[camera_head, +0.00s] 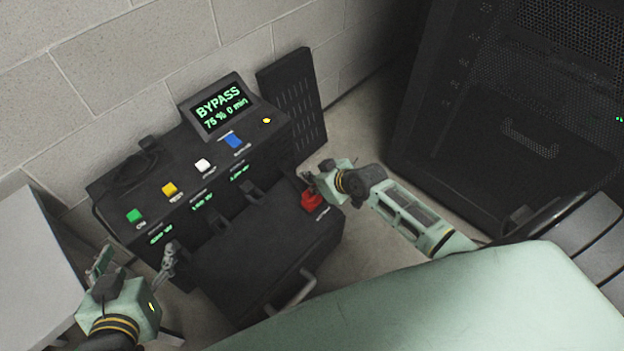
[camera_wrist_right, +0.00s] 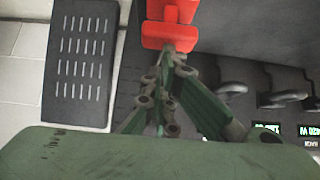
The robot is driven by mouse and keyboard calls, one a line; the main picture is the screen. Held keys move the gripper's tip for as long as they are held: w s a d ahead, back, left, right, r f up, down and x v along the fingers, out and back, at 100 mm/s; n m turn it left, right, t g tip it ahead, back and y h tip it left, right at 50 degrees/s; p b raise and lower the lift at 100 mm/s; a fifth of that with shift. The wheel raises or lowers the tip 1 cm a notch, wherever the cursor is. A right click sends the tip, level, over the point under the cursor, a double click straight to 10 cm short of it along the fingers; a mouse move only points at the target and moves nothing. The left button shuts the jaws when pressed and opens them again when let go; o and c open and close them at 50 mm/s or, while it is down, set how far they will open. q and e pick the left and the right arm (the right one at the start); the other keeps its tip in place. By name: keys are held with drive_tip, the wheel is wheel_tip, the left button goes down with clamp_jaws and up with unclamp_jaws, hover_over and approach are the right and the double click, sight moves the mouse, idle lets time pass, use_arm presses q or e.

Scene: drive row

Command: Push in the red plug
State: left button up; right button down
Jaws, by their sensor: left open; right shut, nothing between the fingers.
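The red plug (camera_head: 312,201) sits at the right front of the dark control unit (camera_head: 262,255), on its lower part. My right gripper (camera_head: 309,180) is shut and empty, with its tips right at the plug. In the right wrist view, the shut fingertips (camera_wrist_right: 172,48) meet the lower edge of the red plug (camera_wrist_right: 168,32). They look in contact, but I cannot tell for sure. The plug's far end is cut off by the frame's top. My left gripper (camera_head: 137,258) is open and empty, in front of the unit's left end.
The unit carries green (camera_head: 134,216), yellow (camera_head: 169,189), white (camera_head: 203,165) and blue (camera_head: 233,141) buttons and a screen (camera_head: 219,106) reading "BYPASS 75 % 0 min". A slotted panel (camera_head: 292,100) stands behind it. A dark perforated cabinet (camera_head: 520,130) stands right; floor shows between.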

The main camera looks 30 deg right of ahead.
use_arm(q)
drive_tip(key=shift+s+f, duration=0.1)
use_arm(e)
drive_tip(key=shift+s+f, duration=0.15)
drive_tip(key=shift+f, duration=0.05)
wheel_tip(320, 180, up, 2)
drive_tip(key=shift+r+p, duration=0.15)
drive_tip(key=shift+p, duration=1.1)
use_arm(q)
drive_tip(key=s+a+f+g+y+p, duration=0.1)
drive_tip(key=s+a+f+g+p, duration=0.2)
drive_tip(key=s, duration=0.4)
drive_tip(key=s+a+f+g+y, duration=0.1)
drive_tip(key=s+f+g, duration=0.2)
drive_tip(key=s+g, duration=0.3)
use_arm(e)
drive_tip(key=r, duration=0.3)
drive_tip(key=shift+s+d+r, duration=0.15)
drive_tip(key=shift+s, duration=0.15)
use_arm(q)
drive_tip(key=s+p+x, duration=0.2)
drive_tip(key=x, duration=0.8)
drive_tip(key=shift+f+p, duration=0.4)
drive_tip(key=shift+f, duration=0.25)
use_arm(e)
drive_tip(key=v, duration=0.8)
drive_tip(key=shift+s, duration=0.2)
